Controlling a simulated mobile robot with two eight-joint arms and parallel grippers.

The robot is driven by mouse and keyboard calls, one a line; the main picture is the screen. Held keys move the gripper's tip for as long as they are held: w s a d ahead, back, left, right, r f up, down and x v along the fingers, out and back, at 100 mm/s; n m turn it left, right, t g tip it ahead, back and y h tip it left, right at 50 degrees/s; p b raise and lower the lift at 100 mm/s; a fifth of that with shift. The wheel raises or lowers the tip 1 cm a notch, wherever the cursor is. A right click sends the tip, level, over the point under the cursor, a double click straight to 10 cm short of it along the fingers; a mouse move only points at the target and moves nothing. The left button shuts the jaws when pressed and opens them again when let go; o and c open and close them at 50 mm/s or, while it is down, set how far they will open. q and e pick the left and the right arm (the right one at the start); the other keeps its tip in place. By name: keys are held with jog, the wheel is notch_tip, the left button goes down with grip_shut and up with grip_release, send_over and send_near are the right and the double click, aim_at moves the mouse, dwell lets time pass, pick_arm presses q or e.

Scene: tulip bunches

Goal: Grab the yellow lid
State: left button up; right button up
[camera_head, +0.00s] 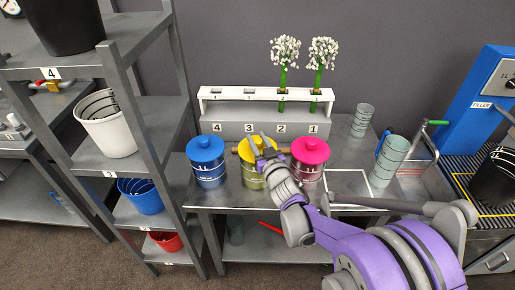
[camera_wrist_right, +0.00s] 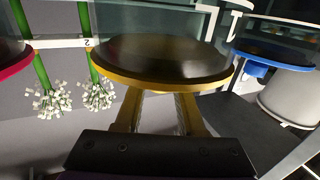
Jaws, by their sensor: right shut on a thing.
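The yellow lid (camera_head: 257,149) sits at the top of the yellow-banded canister (camera_head: 251,178), the middle of three on the metal table. I cannot tell whether the lid is raised off the canister. My left gripper is not in view.
A blue-lidded canister (camera_head: 207,167) stands left and a pink-lidded one (camera_head: 309,162) right, close to my right gripper. A numbered white rack (camera_head: 265,94) with two flower bunches stands behind. A shelf with buckets (camera_head: 109,127) is at left. A blue FILLER machine (camera_head: 476,100) is at right.

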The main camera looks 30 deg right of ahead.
grip_shut()
